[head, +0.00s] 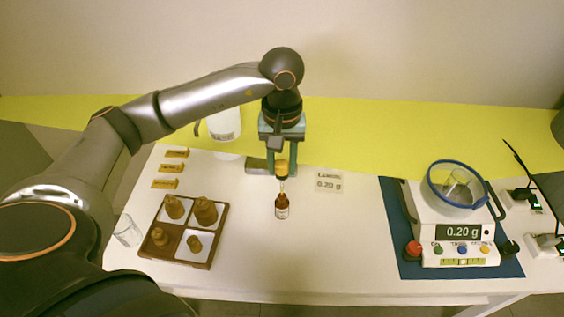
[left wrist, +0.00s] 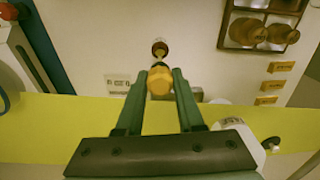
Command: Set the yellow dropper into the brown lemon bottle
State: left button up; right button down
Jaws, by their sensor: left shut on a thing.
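The yellow dropper (head: 282,168) hangs upright between the fingers of my left gripper (head: 281,172), which is shut on it. Its yellow bulb (left wrist: 160,82) also shows between the fingertips (left wrist: 159,76) in the left wrist view. The small brown lemon bottle (head: 282,208) stands upright on the white table directly below the dropper; it also shows in the left wrist view (left wrist: 159,47). The dropper's thin lower end is at the bottle's mouth; I cannot tell how far inside it is. My right gripper is not in view.
A card reading 0.20 g (head: 329,182) lies right of the bottle. A brown divided tray (head: 211,254) with several brown pieces stands left. A scale (head: 452,247) showing 0.20 g, with a beaker, stands right on a blue mat (head: 396,215). A clear glass (head: 127,231) is far left.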

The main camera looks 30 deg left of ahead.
aim_at(282, 192)
pick_arm(q)
jog(key=shift+f, duration=0.1)
jog(key=shift+f+b, duration=2.15)
jog(key=shift+b, duration=0.05)
jog(key=shift+f, duration=0.15)
jog(key=shift+f+b, duration=0.6)
jog(key=shift+b, duration=0.05)
jog(key=shift+f+b, duration=0.75)
jog(key=shift+f, duration=0.05)
jog(key=o, duration=0.8)
jog(key=shift+r, duration=0.1)
